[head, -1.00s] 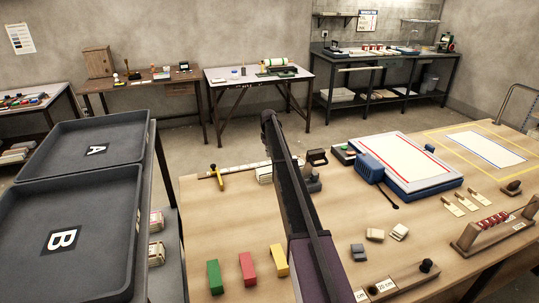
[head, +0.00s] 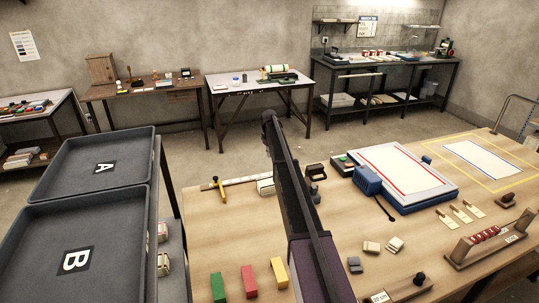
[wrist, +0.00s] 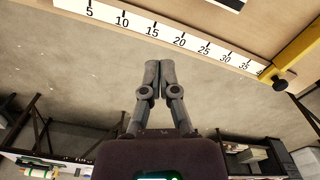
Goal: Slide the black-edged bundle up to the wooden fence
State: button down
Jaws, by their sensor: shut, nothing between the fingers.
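My gripper (wrist: 160,68) is shut and empty in the wrist view, its two fingertips together over bare floor beyond the table edge. In the head view my arm hides where the fingers are. A pale folded bundle (head: 265,187) lies by the ruler, partly behind my arm; I cannot tell if its edges are black. Two small beige bundles (head: 371,247) (head: 394,244) lie at the front right. A low wooden bar (head: 408,287) with a black knob and a "20 cm" label stands near the front edge; I cannot tell if it is the fence.
A white ruler (wrist: 155,32) with a yellow stop (wrist: 298,62) runs along the table edge. Green, red and yellow blocks (head: 249,280) stand in front. Grey trays A (head: 60,185) and B (head: 135,215) are left. A blue-based board (head: 440,197) and a bead rack (head: 458,256) stand right.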

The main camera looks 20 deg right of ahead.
dwell(0.4)
jog(key=s+d+m+t+b, duration=0.1)
jog(key=s+m, duration=0.1)
jog(key=s, duration=0.6)
jog(key=s+d+f+m+t+b, duration=0.1)
jog(key=s+d+t, duration=0.1)
jog(key=s, duration=0.7)
jog(key=shift+s+f+m, duration=0.2)
jog(key=shift+f+m, duration=0.1)
jog(key=shift+m, duration=0.1)
jog(key=shift+f+b, duration=0.2)
jog(key=shift+b, duration=0.2)
jog(key=b+x, duration=0.9)
jog(key=shift+w+f, duration=0.25)
jog(key=shift+w, duration=0.05)
jog(key=shift+w+a, duration=0.1)
jog(key=shift+w, duration=1.05)
